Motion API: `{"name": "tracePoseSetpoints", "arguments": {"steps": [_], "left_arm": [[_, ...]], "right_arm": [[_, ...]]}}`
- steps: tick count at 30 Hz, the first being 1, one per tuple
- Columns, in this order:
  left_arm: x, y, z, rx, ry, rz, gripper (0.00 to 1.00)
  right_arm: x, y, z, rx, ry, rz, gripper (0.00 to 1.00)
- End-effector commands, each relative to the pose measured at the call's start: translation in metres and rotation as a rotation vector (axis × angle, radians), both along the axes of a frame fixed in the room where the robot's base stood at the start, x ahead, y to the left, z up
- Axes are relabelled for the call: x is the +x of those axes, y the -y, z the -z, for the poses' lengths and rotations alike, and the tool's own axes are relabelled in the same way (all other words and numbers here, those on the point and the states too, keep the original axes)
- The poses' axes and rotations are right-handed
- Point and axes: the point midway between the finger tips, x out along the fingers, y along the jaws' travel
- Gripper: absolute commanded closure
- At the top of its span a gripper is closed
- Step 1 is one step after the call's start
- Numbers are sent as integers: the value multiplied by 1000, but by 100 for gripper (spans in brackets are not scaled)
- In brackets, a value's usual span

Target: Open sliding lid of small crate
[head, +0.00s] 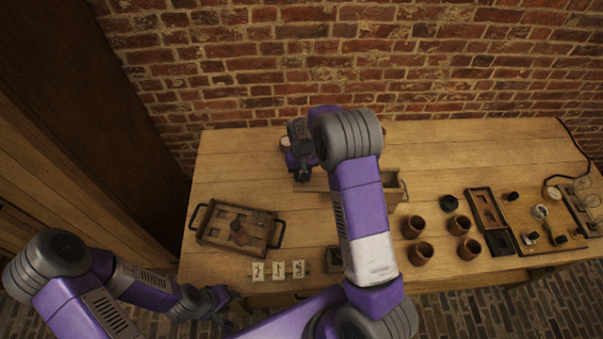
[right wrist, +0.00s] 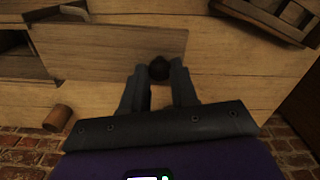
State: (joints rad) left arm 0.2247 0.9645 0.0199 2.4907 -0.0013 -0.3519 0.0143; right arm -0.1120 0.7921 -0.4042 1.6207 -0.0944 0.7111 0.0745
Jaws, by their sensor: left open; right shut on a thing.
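The small wooden crate (head: 393,192) stands mid-table, partly hidden behind my right arm in the head view. It also shows at the left edge of the right wrist view (right wrist: 22,66), with a dark open interior. Its flat wooden lid (right wrist: 105,48) sticks out well past the crate, to the right in the wrist view. A dark round knob (right wrist: 159,69) sits near the lid's outer end. My right gripper (right wrist: 159,75) is shut on this knob, one finger on each side. My left gripper (head: 222,299) is open and empty near the table's front left edge.
A handled tray (head: 205,237) lies at the left. White cards (head: 278,270) lie along the front edge. Several brown cups (head: 421,253) and an instrument board (head: 545,215) occupy the right. The brick wall (head: 420,60) rises behind the table. The back left surface is clear.

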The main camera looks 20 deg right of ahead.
Motion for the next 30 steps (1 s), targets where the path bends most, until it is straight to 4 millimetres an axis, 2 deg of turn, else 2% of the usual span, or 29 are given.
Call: {"name": "tracePoseSetpoints", "arguments": {"steps": [4,5,10,20,30], "left_arm": [[0,0,0,0,0,0,58],[0,0,0,0,0,0,58],[0,0,0,0,0,0,58],[0,0,0,0,0,0,58],[0,0,2,0,0,0,58]], "right_arm": [[1,-1,0,1,1,-1,100],[1,-1,0,1,1,-1,70],[1,-1,0,1,0,-2,46],[1,-1,-4,1,1,-3,46],[1,-1,-56,1,4,-2,46]]}}
